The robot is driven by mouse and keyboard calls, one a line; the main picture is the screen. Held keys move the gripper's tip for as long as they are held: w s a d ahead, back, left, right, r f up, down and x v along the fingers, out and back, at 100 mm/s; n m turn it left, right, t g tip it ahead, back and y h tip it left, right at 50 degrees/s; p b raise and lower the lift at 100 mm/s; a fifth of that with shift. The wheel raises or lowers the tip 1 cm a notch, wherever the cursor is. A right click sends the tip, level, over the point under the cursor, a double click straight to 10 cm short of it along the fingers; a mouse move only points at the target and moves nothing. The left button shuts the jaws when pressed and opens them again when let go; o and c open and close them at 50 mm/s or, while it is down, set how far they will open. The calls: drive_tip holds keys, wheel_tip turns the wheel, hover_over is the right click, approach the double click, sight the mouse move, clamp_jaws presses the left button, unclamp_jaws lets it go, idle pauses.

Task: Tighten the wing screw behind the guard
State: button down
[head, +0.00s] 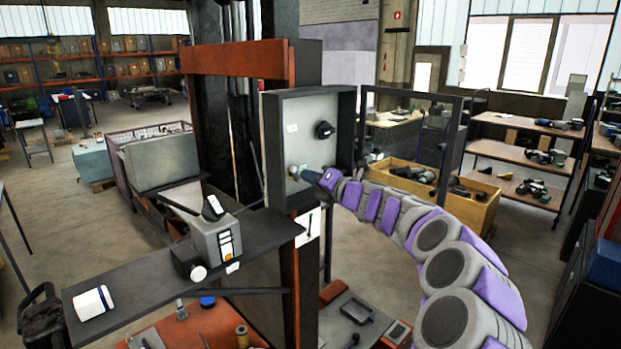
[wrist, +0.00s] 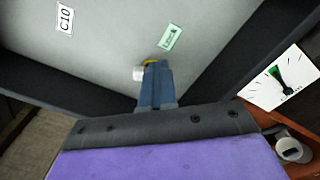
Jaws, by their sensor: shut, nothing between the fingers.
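A grey panel (head: 305,115) with a dark raised rim faces me in the head view, and its face fills the top of the wrist view (wrist: 110,40). My gripper (head: 305,173) reaches it from the right, low on the face. In the wrist view my gripper's blue fingers (wrist: 154,66) are shut, with their tips at a small yellow part (wrist: 149,63) beside a pale round stub (wrist: 138,73). This may be the wing screw; its wings are hidden behind the fingers. Whether the tips touch it I cannot tell. I cannot clearly identify the guard.
A black knob (head: 323,130) stands out higher on the panel. The dark rim (wrist: 225,65) runs close to the right of my fingers. A dark shelf (head: 150,280) with a grey device (head: 215,240) is at left.

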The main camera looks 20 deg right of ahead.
idle(0.3)
drive_tip(key=m, duration=0.4)
drive_tip(key=shift+m, duration=0.4)
drive_tip(key=m, duration=0.4)
drive_tip(key=shift+m, duration=0.4)
drive_tip(key=c, duration=1.9)
unclamp_jaws()
drive_tip(key=o, duration=1)
drive_tip(key=shift+c, duration=0.2)
drive_tip(key=shift+s, duration=0.1)
